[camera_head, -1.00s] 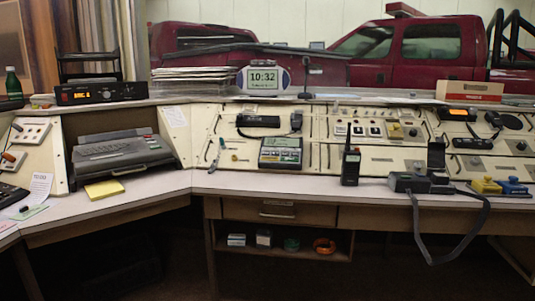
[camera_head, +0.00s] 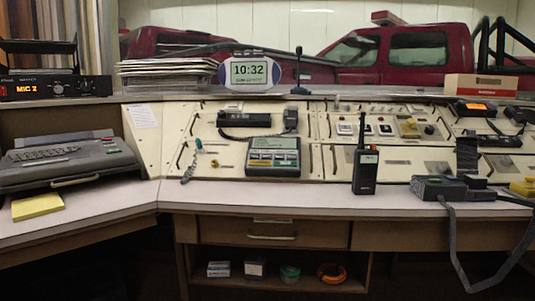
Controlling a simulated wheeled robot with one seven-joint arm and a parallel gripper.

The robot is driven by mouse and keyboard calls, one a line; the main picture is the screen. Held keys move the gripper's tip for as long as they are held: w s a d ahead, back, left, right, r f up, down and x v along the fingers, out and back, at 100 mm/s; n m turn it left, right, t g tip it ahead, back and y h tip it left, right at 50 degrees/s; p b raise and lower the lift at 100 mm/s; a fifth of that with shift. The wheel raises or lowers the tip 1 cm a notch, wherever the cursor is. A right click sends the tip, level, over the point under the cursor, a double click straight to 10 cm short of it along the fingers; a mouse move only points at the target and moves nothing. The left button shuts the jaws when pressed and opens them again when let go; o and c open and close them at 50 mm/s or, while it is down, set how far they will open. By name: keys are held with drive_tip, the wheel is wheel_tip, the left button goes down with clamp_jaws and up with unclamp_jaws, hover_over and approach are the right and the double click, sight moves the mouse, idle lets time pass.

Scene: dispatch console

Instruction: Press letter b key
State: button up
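A grey typewriter-like machine (camera_head: 98,160) with a dark keyboard (camera_head: 45,152) sits on the left part of the desk. Its left end is cut off by the picture edge. The single keys are too small to tell apart, so I cannot pick out the letter b key. My gripper is not in view.
A yellow notepad (camera_head: 37,206) lies in front of the machine. The desk (camera_head: 260,193) is bare in the middle. A handheld radio (camera_head: 366,170) stands upright, and a grey device (camera_head: 440,187) with a hanging dark cable is at right. A sloped panel (camera_head: 220,175) rises behind.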

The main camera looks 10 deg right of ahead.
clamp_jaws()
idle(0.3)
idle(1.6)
